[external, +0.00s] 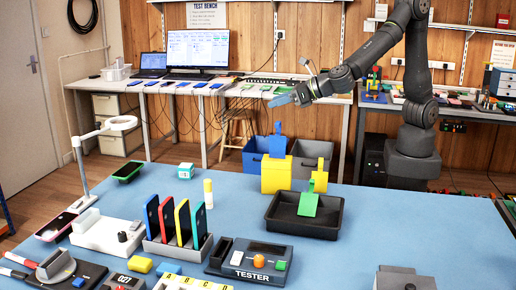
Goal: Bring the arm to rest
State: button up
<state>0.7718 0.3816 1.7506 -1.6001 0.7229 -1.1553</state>
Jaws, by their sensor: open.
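My gripper (280,101) is at the end of my raised arm, high above the far side of the blue table (370,215). It points left and is open. I see nothing between its fingers, though they are small in this view. The gripper is well clear of the table and everything on it. A black tray (325,225) with a green tag (308,199) lies right of the middle.
A tester (265,262) sits at the front. A yellow bin (277,175) stands behind the tray, with a blue bin (254,157) and a grey bin (312,155) beyond. A magnifier lamp (119,123) rises at left. The table's right side is mostly clear.

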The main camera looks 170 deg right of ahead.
jog(key=s+d+r, duration=0.1)
jog(key=s+r, duration=0.4)
jog(key=s, duration=0.3)
jog(key=w+d+f+t, duration=0.1)
jog(key=w+d+f, duration=0.1)
jog(key=d+f, duration=0.6)
jog(key=w+d+f, duration=0.2)
jog(key=d+f, duration=0.3)
jog(key=d, duration=0.8)
jog(key=w+f, duration=0.3)
jog(key=w, duration=0.3)
jog(key=shift+a+n, duration=0.2)
jog(key=shift+n, duration=0.2)
jog(key=shift+w+f, duration=0.1)
